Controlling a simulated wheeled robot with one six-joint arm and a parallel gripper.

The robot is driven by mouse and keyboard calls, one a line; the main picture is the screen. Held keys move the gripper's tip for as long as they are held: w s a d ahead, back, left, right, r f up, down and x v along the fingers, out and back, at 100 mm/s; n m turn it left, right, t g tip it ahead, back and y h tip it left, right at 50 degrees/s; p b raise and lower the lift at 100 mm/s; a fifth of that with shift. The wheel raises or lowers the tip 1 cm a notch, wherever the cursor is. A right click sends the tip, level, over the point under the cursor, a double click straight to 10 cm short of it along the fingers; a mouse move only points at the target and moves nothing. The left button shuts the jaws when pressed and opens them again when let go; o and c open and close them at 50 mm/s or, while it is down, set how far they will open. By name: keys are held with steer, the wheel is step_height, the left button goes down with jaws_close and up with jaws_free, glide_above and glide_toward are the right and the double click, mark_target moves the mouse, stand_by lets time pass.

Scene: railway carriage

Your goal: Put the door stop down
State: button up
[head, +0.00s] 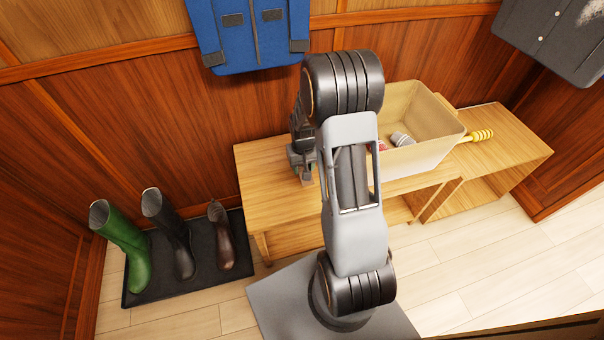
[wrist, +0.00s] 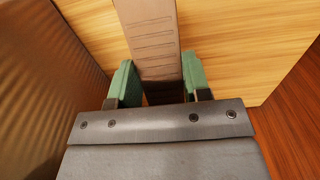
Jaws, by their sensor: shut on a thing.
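The door stop (wrist: 150,40) is a brown-grey wedge with ridges across its face. It sits between the green finger pads of my gripper (wrist: 160,75) in the wrist view. My gripper is shut on it. In the head view my gripper (head: 302,160) is low over the left part of the wooden bench (head: 268,190), and a small brownish end of the door stop (head: 306,180) shows below it. Whether the door stop touches the bench top I cannot tell. My arm hides part of the bench.
A cream bin (head: 430,150) with a few small items stands on the bench, right of my arm. A yellow-handled thing (head: 478,136) lies beyond it. Boots stand on a dark mat (head: 205,275) at the left. A blue jacket (head: 245,35) hangs behind. The bench's left end is clear.

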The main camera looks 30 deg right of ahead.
steer(key=shift+w+d+f, duration=0.15)
steer(key=shift+w+f, duration=0.45)
steer(key=shift+f, duration=0.2)
steer(key=shift+w+f+b, duration=0.2)
steer(key=shift+f+b, duration=0.75)
steer(key=shift+f, duration=0.7)
steer(key=shift+f, duration=0.2)
steer(key=o, duration=1)
